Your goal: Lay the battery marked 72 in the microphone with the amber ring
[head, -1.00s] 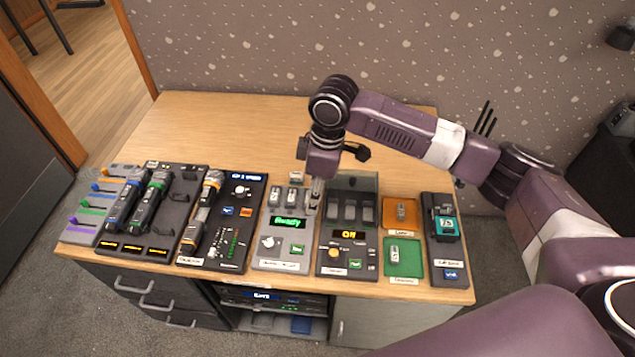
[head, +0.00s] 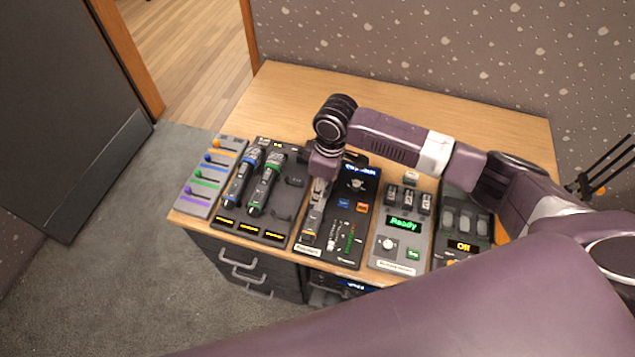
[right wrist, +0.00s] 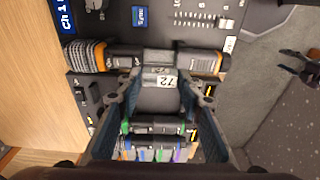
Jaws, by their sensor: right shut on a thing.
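The battery marked 72 (right wrist: 163,82), light with a dark label, is between the fingertips of my right gripper (right wrist: 161,88) in the right wrist view. My right gripper is shut on it. The microphone with the amber ring (right wrist: 88,56) lies across that view, just beyond the battery. Its grey middle section (right wrist: 158,58) is beside the battery's upper edge; I cannot tell whether they touch. In the head view my right gripper (head: 318,195) points down over this microphone and hides most of it. My left gripper is not in view.
A microphone with a blue ring (head: 242,178) and one with a green ring (head: 264,184) lie in the cradle tray to the left. Coloured faders (head: 209,178) are farther left. The charger reading Ready (head: 402,225) stands to the right. The back of the table (head: 290,100) is clear.

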